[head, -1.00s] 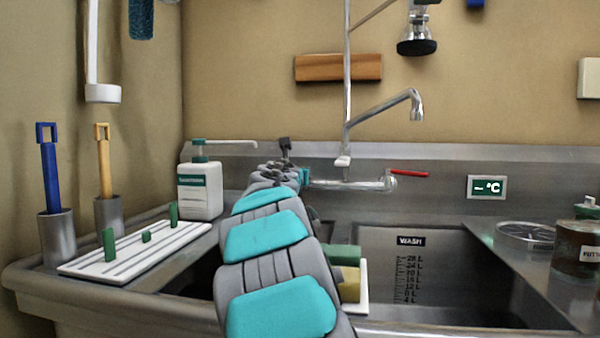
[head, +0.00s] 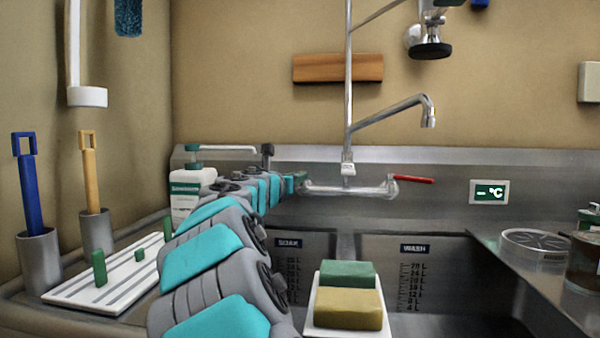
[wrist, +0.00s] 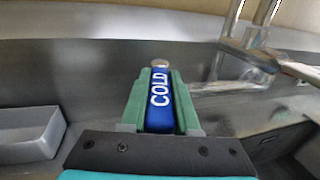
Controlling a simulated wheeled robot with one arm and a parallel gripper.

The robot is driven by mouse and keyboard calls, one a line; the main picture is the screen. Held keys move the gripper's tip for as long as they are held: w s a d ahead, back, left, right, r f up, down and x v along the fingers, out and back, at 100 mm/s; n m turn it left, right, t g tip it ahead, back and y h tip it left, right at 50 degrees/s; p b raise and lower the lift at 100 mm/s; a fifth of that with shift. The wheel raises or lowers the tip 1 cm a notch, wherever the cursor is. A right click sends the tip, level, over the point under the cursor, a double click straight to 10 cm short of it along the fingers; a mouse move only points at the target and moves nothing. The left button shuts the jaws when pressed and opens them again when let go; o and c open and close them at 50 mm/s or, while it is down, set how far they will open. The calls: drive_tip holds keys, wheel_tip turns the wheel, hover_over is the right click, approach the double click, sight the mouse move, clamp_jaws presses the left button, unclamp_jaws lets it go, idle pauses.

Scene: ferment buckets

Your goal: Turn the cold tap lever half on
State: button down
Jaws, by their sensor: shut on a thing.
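The cold tap lever (wrist: 159,98) is blue with white "COLD" lettering. In the wrist view it lies between the two green fingers of my gripper (wrist: 158,102), which is shut on it. The lever's silver end shows just past the fingertips. In the head view my gripper (head: 297,183) is small, at the left end of the chrome tap body (head: 345,188) on the back wall of the sink. My arm and gripper hide the cold lever there. The red lever (head: 414,179) sticks out to the right from the tap's other end.
A white tray with a green sponge (head: 348,273) and a yellow sponge (head: 346,308) stands right of my arm. A sanitiser bottle (head: 186,195) stands close behind it on the left. The swivel spout (head: 395,108) hangs above. A grey box (wrist: 28,137) shows left in the wrist view.

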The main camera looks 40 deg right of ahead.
drive_tip(key=shift+w+a+r+m+g+h, duration=0.1)
drive_tip(key=shift+w+a+m+g+h, duration=0.15)
drive_tip(key=shift+w+m+g, duration=0.35)
drive_tip(key=shift+m+g+h, duration=0.45)
drive_tip(key=shift+m+g, duration=0.15)
drive_tip(key=shift+g, duration=0.6)
drive_tip(key=c, duration=0.6)
unclamp_jaws()
drive_tip(key=shift+c, duration=0.2)
drive_tip(key=v, duration=0.7)
drive_tip(key=shift+a, duration=0.4)
drive_tip(key=shift+s, duration=0.15)
drive_tip(key=shift+c, duration=0.2)
